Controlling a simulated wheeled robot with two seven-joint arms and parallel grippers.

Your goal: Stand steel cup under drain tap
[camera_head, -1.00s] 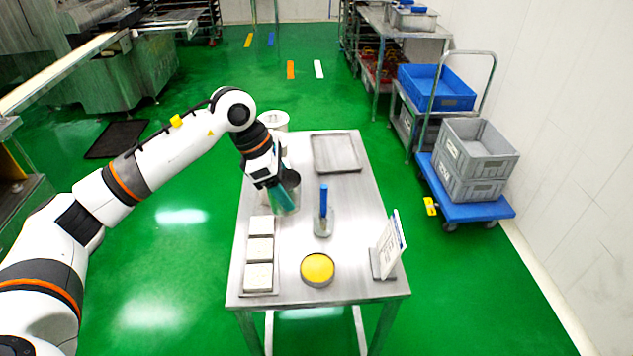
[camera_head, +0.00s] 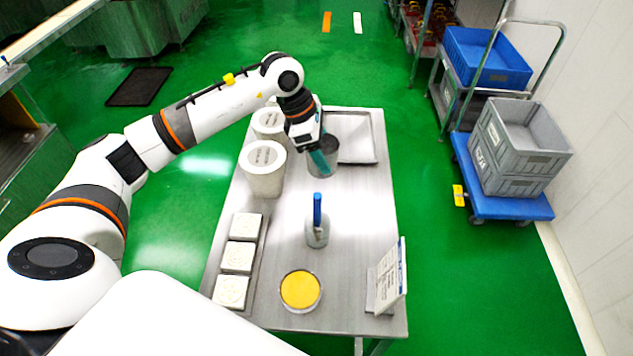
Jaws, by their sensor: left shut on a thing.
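The steel cup (camera_head: 330,144) is a dark grey open cylinder near the back of the steel table, in front of the square tray. My left gripper (camera_head: 320,160), with teal fingers, is shut on the cup at its near left side. The fingers hide part of the cup. I cannot tell whether the cup touches the tabletop or hangs just above it. No drain tap can be made out in this view. My right gripper is not in view.
On the table (camera_head: 345,250) stand two white lidded tubs (camera_head: 263,180), several white blocks (camera_head: 239,257), a blue-handled tool in a holder (camera_head: 317,233), a yellow-filled dish (camera_head: 300,290), a sign (camera_head: 388,280) and a tray (camera_head: 358,155). A blue cart (camera_head: 505,206) carries grey crates.

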